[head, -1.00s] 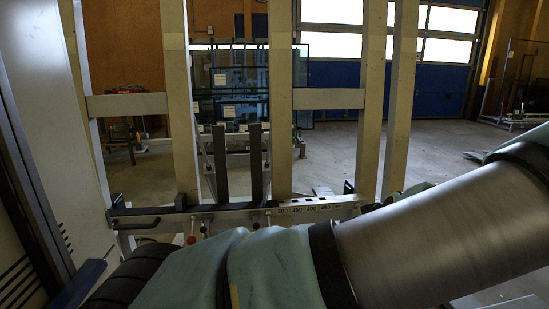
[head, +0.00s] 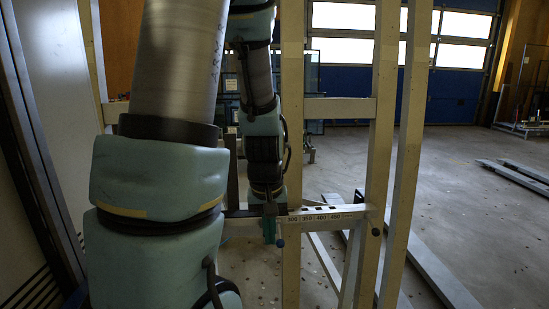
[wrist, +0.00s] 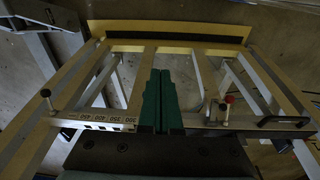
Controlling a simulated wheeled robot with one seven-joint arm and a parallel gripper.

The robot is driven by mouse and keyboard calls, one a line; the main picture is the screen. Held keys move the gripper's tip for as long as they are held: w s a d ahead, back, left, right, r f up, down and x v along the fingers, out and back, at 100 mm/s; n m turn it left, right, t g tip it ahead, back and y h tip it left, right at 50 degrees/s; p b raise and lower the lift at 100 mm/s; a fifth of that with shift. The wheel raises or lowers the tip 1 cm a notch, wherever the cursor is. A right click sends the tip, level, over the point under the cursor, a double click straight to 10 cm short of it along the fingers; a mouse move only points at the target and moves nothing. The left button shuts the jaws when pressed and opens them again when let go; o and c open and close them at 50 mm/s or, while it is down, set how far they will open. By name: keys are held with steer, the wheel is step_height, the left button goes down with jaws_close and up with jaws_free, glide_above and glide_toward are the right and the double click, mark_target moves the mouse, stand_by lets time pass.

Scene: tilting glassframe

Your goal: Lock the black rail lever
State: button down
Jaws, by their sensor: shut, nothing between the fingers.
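My gripper (wrist: 161,75) is shut and empty, its green fingers over the middle of the horizontal rail in the wrist view. In the head view its green fingers (head: 269,226) point down at the rail (head: 345,212), left of the printed scale. Another black-knobbed lever (wrist: 45,93) stands at the rail's left end. I cannot tell whether any lever is locked. My arm hides the rail's left part in the head view.
Tall frame posts (head: 292,150) rise beside and behind the gripper. A black handle (wrist: 282,122) sits at the rail's right end in the wrist view. Long beams (head: 440,270) lie on the floor to the right, with open floor beyond.

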steer(key=s+a+r+m, duration=0.1)
steer(key=s+a+r, duration=0.2)
steer(key=a+r, duration=0.25)
steer(key=n+t+h, duration=0.1)
steer(key=t+h, duration=0.1)
steer(key=t, duration=0.2)
glide_toward(374, 230)
steer(key=x, duration=0.5)
steer(key=shift+a+f, duration=0.1)
steer(key=shift+f, duration=0.05)
steer(key=shift+w+d+f, duration=0.3)
steer(key=shift+w+f, duration=0.05)
steer(key=shift+f, duration=0.25)
